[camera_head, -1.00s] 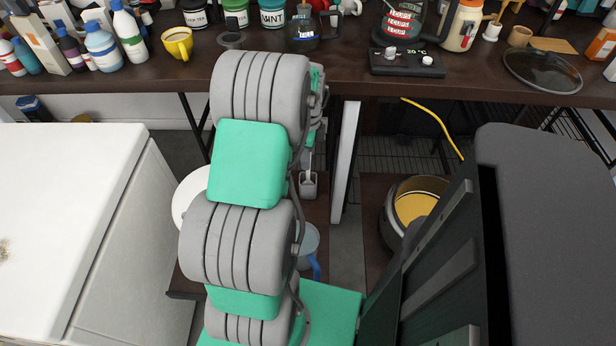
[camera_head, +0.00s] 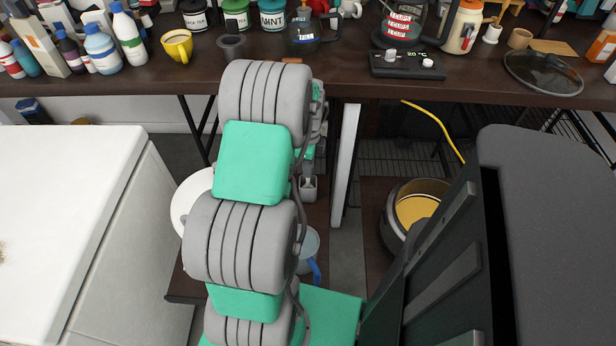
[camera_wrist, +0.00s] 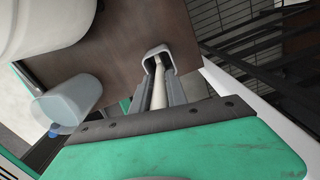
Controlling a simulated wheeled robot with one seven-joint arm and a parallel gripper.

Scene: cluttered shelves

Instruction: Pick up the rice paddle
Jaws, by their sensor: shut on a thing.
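My gripper (camera_wrist: 158,75) shows in the wrist view with its two fingers close around a thin pale cream stick, which I take to be the rice paddle (camera_wrist: 160,92). The stick runs lengthwise between the fingers, and the rest of the paddle cannot be made out. In the head view my gripper (camera_head: 309,188) hangs low beyond my arm, below the countertop. The paddle cannot be made out there.
A dark countertop (camera_head: 345,72) crowded with jars and bottles runs across the back. A blue-handled grey jug (camera_head: 309,246) and a white round thing (camera_head: 188,205) stand beside my arm. A pot (camera_head: 388,218) with yellow inside stands to the right. A white cabinet (camera_head: 60,200) is left.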

